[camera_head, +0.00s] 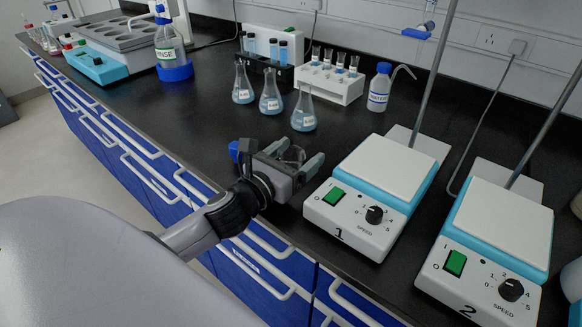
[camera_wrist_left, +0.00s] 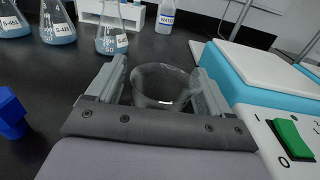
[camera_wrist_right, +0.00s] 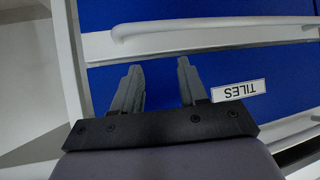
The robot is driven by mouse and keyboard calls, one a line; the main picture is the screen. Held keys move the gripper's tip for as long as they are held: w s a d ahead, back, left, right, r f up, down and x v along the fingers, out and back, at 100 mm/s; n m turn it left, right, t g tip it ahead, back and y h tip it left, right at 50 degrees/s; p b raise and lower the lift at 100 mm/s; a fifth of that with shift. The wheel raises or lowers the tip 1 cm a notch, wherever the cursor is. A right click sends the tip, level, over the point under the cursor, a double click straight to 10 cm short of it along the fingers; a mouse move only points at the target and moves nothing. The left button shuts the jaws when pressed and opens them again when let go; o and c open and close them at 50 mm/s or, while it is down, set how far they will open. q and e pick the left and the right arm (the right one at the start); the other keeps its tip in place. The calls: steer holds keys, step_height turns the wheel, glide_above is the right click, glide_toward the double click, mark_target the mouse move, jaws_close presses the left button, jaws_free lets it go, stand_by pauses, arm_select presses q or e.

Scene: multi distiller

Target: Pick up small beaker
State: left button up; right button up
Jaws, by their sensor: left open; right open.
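The small beaker (camera_wrist_left: 160,86) is clear glass and stands between the open fingers of my left gripper (camera_wrist_left: 160,88) in the left wrist view. Its lower part is hidden behind the gripper body. In the head view the beaker (camera_head: 293,154) shows faintly between the fingers of the left gripper (camera_head: 290,160), beside hot plate 1. I cannot tell whether either finger touches the glass. My right gripper (camera_wrist_right: 158,85) is open and empty in the right wrist view, in front of a blue drawer labelled TILES (camera_wrist_right: 238,90).
Hot plate 1 (camera_head: 385,167) stands just right of the left gripper, with hot plate 2 (camera_head: 503,226) beyond it. Conical flasks (camera_head: 270,100), a white tube rack (camera_head: 330,82) and a water bottle (camera_head: 379,88) stand behind. A blue object (camera_wrist_left: 12,112) is close on the left.

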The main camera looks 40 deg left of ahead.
arm_select(q)
steer(key=c, duration=1)
